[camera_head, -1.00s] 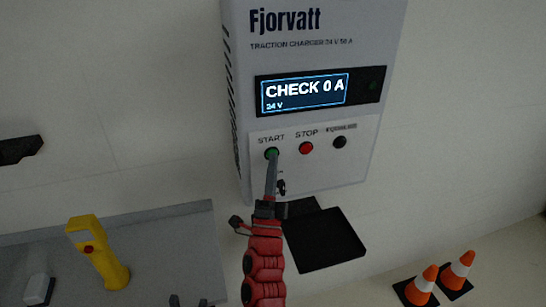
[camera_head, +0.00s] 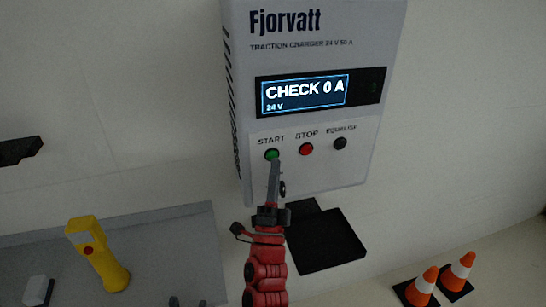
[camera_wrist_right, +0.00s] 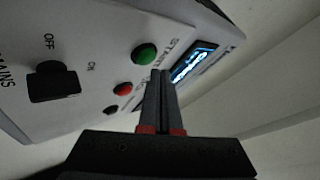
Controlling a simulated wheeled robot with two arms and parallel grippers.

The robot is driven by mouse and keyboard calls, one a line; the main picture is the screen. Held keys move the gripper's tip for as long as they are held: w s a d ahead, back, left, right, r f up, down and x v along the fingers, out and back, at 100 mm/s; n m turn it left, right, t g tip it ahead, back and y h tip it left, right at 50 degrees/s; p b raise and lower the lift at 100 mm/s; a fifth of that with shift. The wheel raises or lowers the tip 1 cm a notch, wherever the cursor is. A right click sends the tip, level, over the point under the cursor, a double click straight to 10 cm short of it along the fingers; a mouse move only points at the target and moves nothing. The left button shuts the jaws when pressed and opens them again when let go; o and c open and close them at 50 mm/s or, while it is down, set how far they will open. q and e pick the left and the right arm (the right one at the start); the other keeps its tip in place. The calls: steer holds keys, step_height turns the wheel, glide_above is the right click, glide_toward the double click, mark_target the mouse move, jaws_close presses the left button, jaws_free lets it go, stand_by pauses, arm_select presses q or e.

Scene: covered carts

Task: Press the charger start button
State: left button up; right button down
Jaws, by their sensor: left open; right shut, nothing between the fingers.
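The charger (camera_head: 310,70) is a pale grey wall box; its display (camera_head: 305,92) reads "CHECK 0 A" and "24 V". The green START button (camera_head: 271,155) is below the display, left of the red STOP button (camera_head: 306,149). My right gripper (camera_head: 275,163) is shut and empty, its tips just below the green button in the head view. In the right wrist view the closed fingertips (camera_wrist_right: 160,74) lie beside the green button (camera_wrist_right: 145,54), seemingly apart from it. Only the fingertips of my left gripper (camera_head: 187,301) show at the bottom edge, open.
A black EQUALISE button (camera_head: 340,143) is right of STOP. A mains switch (camera_wrist_right: 52,82) shows in the wrist view. A yellow device with a red button (camera_head: 98,255) stands on a grey surface (camera_head: 165,240) at left. Orange cones (camera_head: 423,287) are at lower right.

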steer(key=shift+s+d+p, duration=0.1)
steer(key=shift+s+d, duration=0.15)
steer(key=shift+s, duration=0.55)
steer(key=shift+s+d+p, duration=0.1)
steer(key=shift+s+d, duration=0.15)
steer(key=shift+s, duration=0.55)
steer(key=shift+s+d+p, duration=0.1)
steer(key=shift+s+d, duration=0.15)
steer(key=shift+s, duration=0.55)
